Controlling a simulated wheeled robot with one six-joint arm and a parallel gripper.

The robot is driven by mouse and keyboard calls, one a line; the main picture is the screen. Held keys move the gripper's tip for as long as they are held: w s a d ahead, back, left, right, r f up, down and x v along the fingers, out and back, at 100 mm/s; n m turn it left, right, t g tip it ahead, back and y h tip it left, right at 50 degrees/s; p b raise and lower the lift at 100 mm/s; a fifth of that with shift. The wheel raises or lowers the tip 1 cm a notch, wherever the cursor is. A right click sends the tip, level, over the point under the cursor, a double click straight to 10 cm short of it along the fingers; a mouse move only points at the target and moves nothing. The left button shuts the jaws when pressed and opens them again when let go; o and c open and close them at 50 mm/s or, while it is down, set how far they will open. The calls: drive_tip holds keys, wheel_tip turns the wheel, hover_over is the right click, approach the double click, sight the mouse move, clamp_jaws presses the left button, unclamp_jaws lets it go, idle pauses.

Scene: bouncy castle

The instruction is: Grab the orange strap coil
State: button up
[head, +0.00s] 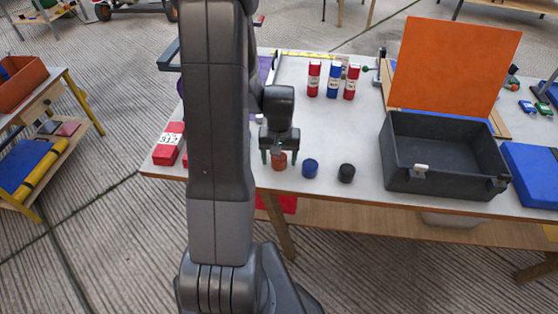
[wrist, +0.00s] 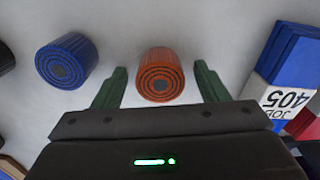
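The orange strap coil (head: 279,161) stands near the front edge of the white table, to the left of a blue coil (head: 310,168) and a black coil (head: 346,173). In the wrist view the orange coil (wrist: 160,75) shows its ringed face between the two green fingers. My gripper (head: 279,155) is open over the coil, with a finger on each side. In the wrist view my gripper (wrist: 158,85) has a visible gap between each finger and the coil. The blue coil also shows in the wrist view (wrist: 66,61).
Red and blue cylinders (head: 333,80) stand farther back. A red box (head: 168,143) lies at the left. In the wrist view a blue, white and red block (wrist: 285,70) lies right of the fingers.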

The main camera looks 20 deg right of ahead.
drive_tip(key=c, duration=0.9)
drive_tip(key=shift+r, duration=0.1)
drive_tip(key=shift+c, duration=0.2)
